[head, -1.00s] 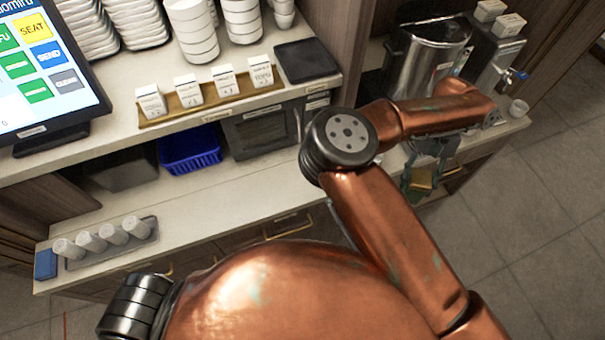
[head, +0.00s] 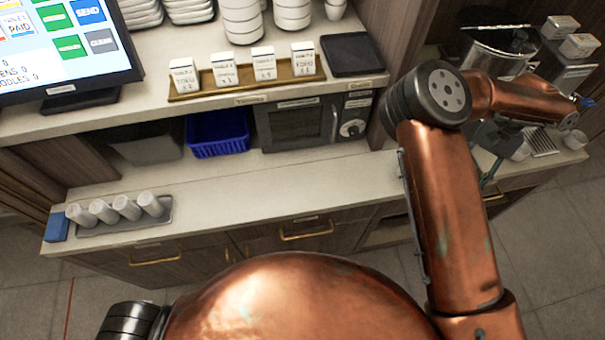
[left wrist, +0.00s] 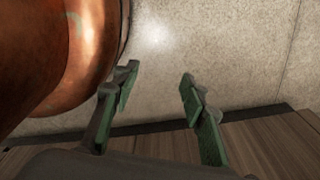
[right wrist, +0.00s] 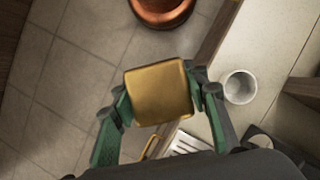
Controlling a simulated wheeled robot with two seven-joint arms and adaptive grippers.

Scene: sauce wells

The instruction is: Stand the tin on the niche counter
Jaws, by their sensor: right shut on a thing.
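A brass-coloured, square-looking tin (right wrist: 158,94) is between the fingers of my right gripper (right wrist: 160,90) in the right wrist view. The gripper is shut on it, and floor tiles and a counter edge show beyond and below. In the head view my right arm reaches to the right-hand counter end, and I cannot make out the tin there. The pale niche counter (head: 300,190) runs below the upper shelf, with a long bare stretch in front. My left gripper (left wrist: 160,80) is open and empty in the left wrist view, and is out of the head view.
A grey tray (head: 120,228) with several white cups and a blue box (head: 57,227) stand at the counter's left. A blue basket (head: 218,135) and an oven (head: 297,122) sit at the back under the shelf. A white cup (right wrist: 239,86) stands near my right gripper.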

